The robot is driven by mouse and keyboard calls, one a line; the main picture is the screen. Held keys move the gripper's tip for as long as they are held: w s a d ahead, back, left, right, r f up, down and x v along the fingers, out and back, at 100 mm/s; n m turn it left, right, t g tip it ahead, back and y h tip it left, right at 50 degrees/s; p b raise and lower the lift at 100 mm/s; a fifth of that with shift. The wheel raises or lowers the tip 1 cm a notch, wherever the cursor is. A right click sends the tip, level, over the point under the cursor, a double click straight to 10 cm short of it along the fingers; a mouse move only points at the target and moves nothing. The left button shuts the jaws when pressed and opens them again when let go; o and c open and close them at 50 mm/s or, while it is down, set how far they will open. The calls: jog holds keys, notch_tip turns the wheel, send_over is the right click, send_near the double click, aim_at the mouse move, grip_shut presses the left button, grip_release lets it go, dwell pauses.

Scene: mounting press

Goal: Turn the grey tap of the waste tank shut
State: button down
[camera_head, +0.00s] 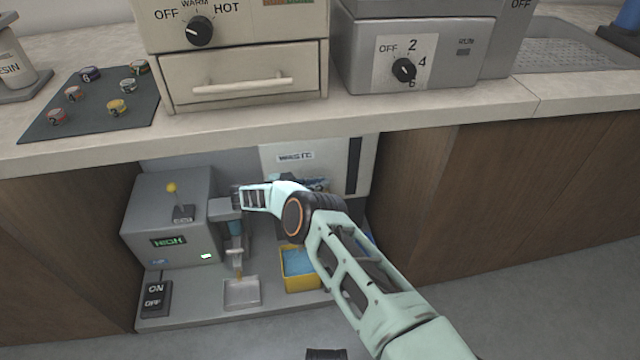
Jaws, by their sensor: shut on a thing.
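The waste tank (278,158) is a white box with a "WASTE" label and a dark vertical strip, standing under the counter at the back. My mint arm reaches in from the lower right and bends in front of the tank. My gripper (312,183) is mostly hidden behind my wrist, with dark parts showing against the tank's front below the label. It is shut on the grey tap there. The tap itself is hidden by my arm and gripper, so its angle cannot be told.
A grey machine (160,225) with a yellow-knobbed lever stands left of my arm, its nozzle above a small tray (242,292). A yellow container (300,283) with blue contents sits below my wrist. The counter edge (420,112) overhangs; wooden cabinets (480,190) flank the opening.

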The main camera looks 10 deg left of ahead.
jog(key=shift+w+a+r+m, duration=0.15)
jog(key=shift+w+a+m, duration=0.1)
jog(key=shift+m, duration=0.05)
jog(key=shift+s+d+g+h, duration=0.1)
jog(key=shift+d+g+h, duration=0.05)
jog(key=shift+g+h, duration=0.2)
dwell(0.3)
jog(key=c, duration=2.1)
grip_release()
jog(key=shift+o, duration=0.4)
jog(key=shift+s, duration=0.1)
jog(key=v, duration=1.2)
jog(key=shift+d, duration=0.1)
